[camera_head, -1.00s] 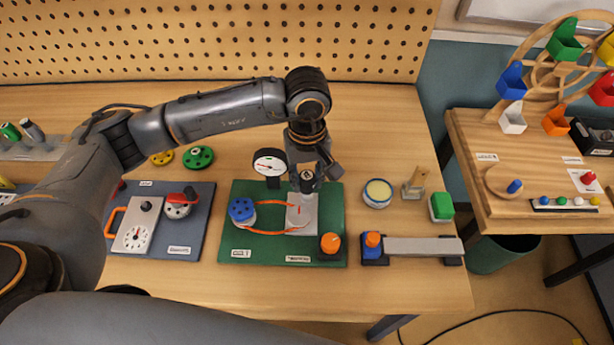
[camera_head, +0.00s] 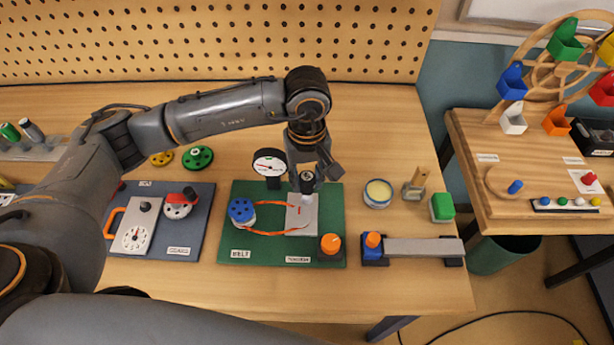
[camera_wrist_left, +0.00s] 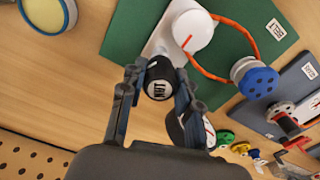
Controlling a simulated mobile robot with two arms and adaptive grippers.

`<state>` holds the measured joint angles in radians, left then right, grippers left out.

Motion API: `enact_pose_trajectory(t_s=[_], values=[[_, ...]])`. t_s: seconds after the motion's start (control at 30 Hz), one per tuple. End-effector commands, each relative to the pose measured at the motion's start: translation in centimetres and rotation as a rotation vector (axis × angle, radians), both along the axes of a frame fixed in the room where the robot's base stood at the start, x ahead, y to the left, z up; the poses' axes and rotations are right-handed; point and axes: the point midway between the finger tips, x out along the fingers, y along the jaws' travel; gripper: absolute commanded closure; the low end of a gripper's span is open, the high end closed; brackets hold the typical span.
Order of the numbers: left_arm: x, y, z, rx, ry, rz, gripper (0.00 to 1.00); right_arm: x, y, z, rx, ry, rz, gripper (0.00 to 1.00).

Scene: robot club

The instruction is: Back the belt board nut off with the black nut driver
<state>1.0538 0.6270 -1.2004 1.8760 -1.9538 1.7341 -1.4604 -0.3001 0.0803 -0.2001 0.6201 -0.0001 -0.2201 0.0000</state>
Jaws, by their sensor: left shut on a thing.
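The green belt board (camera_head: 332,207) lies on the table, and it also shows in the wrist view (camera_wrist_left: 130,25). It carries a blue pulley (camera_head: 241,208), an orange belt (camera_head: 268,233) and a light grey plate (camera_head: 302,222). In the wrist view a white pulley (camera_wrist_left: 192,30) with a red mark sits on that plate. My left gripper (camera_head: 307,178) is shut on the black nut driver (camera_wrist_left: 159,80), whose cap reads NUT. The driver stands over the far end of the grey plate. The nut is hidden, so I cannot tell how the driver sits on it. My right gripper is out of view.
A dial gauge (camera_head: 269,162) stands close left of my left gripper. An orange knob (camera_head: 331,243) is at the board's front right corner. A round tin (camera_head: 378,193) and a wooden-handled tool (camera_head: 416,184) stand to the right. A grey gears board (camera_head: 195,232) lies to the left.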

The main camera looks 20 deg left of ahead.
Motion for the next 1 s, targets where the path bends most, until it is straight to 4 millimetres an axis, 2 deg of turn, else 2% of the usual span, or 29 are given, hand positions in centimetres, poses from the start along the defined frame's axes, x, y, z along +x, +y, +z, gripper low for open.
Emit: enact_pose_trajectory(t_s=[0.17,0.47,0.8,1.0], values=[[0.0,0.0,-0.2,0.000,0.000,0.074,1.00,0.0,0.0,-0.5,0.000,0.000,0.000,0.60],[0.0,0.0,-0.3,0.001,0.000,0.466,1.00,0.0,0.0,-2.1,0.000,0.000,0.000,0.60],[-0.1,0.0,-0.2,0.001,0.002,0.977,1.00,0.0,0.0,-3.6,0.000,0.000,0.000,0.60],[-0.1,0.0,0.0,0.001,0.003,1.101,1.00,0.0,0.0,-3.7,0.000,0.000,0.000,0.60]])
